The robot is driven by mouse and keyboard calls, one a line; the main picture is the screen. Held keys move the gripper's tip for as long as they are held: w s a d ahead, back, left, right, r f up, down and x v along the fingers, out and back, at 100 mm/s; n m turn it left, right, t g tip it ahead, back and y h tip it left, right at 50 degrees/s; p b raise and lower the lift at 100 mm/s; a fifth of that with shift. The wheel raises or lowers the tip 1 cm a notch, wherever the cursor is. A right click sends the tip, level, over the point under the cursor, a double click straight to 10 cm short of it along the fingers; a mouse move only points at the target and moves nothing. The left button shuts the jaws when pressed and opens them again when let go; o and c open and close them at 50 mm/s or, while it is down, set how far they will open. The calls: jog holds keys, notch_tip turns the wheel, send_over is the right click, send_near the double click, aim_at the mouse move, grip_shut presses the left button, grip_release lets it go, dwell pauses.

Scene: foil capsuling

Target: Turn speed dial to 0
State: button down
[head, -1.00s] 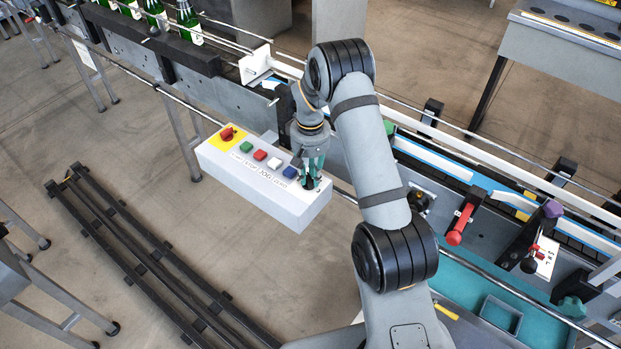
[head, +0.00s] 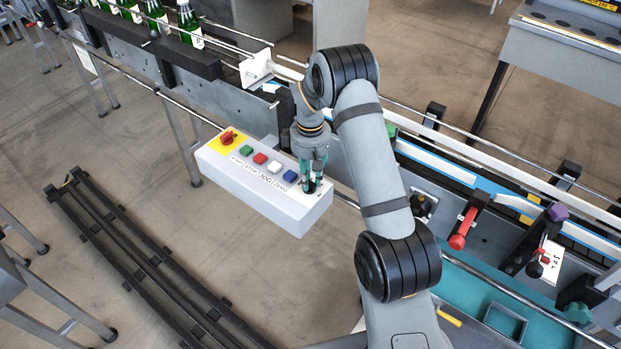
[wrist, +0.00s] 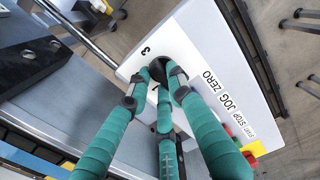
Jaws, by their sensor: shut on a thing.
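The white control box (head: 250,199) hangs at the conveyor's near side in the head view. The speed dial is a small dark knob (wrist: 158,68) at the box's right end, with a printed 3 beside it in the wrist view. My gripper (head: 311,184) points down onto that end. Its teal fingers (wrist: 163,80) are shut on the dial, one on each side, with a third finger behind. The fingers hide much of the dial, and I cannot read its pointer or setting.
On the same box are a red knob on yellow (head: 228,137) and green, red, white and blue buttons (head: 290,176). Green bottles (head: 188,22) stand on the conveyor at the upper left. A red-handled lever (head: 462,232) is at the right.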

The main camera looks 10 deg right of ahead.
aim_at(310, 181)
dwell(0.3)
jog(key=c, duration=1.6)
grip_release()
jog(key=shift+c, duration=0.2)
jog(key=shift+o, duration=0.5)
notch_tip(310, 181, up, 12)
notch_tip(310, 181, down, 12)
jog(key=shift+f, duration=0.1)
